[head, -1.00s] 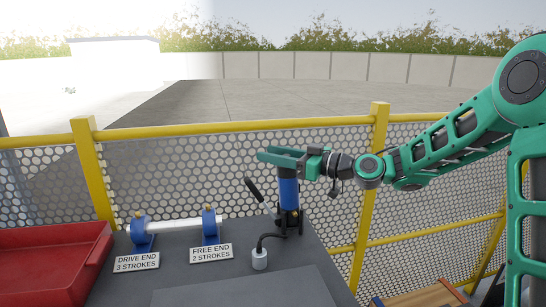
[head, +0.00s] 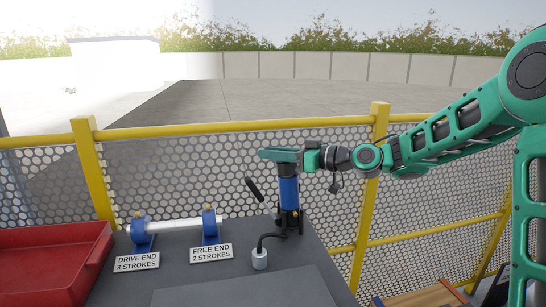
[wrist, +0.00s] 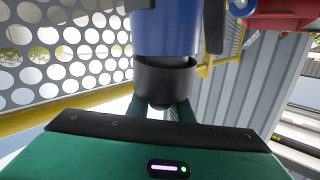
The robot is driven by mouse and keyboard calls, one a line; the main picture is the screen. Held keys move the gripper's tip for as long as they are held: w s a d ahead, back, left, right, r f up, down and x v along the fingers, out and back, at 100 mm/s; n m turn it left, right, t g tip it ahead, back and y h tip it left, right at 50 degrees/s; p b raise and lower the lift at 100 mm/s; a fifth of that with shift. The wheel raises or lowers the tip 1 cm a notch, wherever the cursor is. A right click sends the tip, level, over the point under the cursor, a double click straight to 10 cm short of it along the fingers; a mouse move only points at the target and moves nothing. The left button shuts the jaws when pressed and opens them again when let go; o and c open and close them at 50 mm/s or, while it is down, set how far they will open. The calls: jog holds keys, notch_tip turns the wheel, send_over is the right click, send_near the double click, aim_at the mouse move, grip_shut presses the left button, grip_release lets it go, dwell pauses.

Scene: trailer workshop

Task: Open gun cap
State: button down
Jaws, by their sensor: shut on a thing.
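The gun is an upright blue cylinder (head: 289,190) in a dark stand near the right back of the bench. Its dark cap (head: 288,170) is at the top, just under my gripper (head: 279,155). In the wrist view the blue barrel (wrist: 165,32) comes in from above and meets the dark cap (wrist: 165,82). A thin gap or rim edge shows between cap and barrel at the right; I cannot tell whether they are apart. My gripper (wrist: 164,108) is shut on the cap, with a green finger on each side. The fingertips are partly hidden.
A black hose runs from the gun to a grey fitting (head: 259,259). A dark lever (head: 254,189) leans left of the barrel. A shaft (head: 178,226) on two blue supports, two label plates and a red tray (head: 50,262) are farther left. A yellow-railed mesh fence (head: 240,127) stands behind.

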jog(key=w+f+m+g+h, duration=0.5)
jog(key=m+g+h, duration=0.2)
jog(key=m+g, duration=0.2)
jog(key=shift+a+f+g, duration=0.2)
jog(key=shift+a+g, duration=0.25)
jog(key=shift+g, duration=0.05)
dwell(0.5)
jog(key=shift+w, duration=0.1)
dwell(0.3)
jog(key=c, duration=1.6)
grip_release()
